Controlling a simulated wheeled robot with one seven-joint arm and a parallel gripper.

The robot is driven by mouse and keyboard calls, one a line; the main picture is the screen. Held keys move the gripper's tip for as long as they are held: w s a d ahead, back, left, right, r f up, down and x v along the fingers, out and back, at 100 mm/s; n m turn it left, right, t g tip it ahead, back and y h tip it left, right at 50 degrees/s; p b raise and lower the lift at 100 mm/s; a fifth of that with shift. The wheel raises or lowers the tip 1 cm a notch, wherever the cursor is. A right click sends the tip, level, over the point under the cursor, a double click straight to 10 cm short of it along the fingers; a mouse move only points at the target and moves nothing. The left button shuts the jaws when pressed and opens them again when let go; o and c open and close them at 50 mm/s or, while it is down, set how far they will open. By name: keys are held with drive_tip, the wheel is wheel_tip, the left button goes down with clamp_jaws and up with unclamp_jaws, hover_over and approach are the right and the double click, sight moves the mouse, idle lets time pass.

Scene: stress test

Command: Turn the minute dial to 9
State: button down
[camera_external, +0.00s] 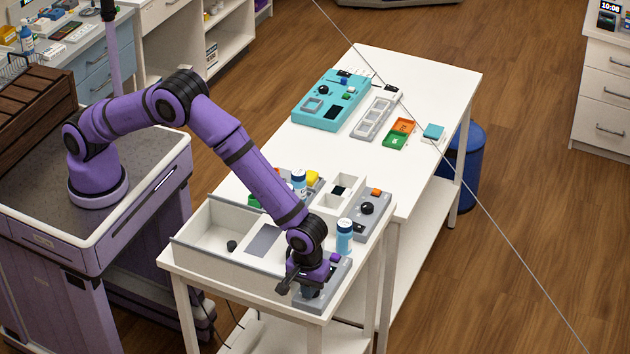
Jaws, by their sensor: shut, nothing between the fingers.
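My gripper (309,290) is at the near end of the white table, low over a grey panel (318,303). It is shut with nothing between its fingers. The gripper and wrist cover most of this panel, so any dial on it is hidden. A second grey panel (358,226) stands to the upper right, with a black round knob (367,208) and an orange button (376,192). Markings are too small to read, so I cannot tell which dial is the minute dial or where it points.
A blue-and-white bottle (344,238) stands close to the right of my wrist. A white tray (215,232) lies to the left. More bottles (299,182) stand behind my forearm. A teal panel (331,101) and small trays (398,132) sit at the far end.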

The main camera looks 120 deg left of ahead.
sight(298, 302)
drive_tip(key=shift+s+d+f, duration=0.1)
drive_tip(key=shift+s+f, duration=0.7)
drive_tip(key=shift+s, duration=0.25)
drive_tip(key=shift+s+d, duration=0.1)
drive_tip(key=shift+d, duration=0.45)
drive_tip(key=shift+d+r, duration=0.1)
drive_tip(key=shift+r, duration=0.75)
drive_tip(key=shift+w+a+r, duration=0.15)
drive_tip(key=shift+r, duration=1.05)
drive_tip(key=shift+w+a+r, duration=0.1)
drive_tip(key=shift+a+r, duration=0.05)
drive_tip(key=shift+r, duration=1.05)
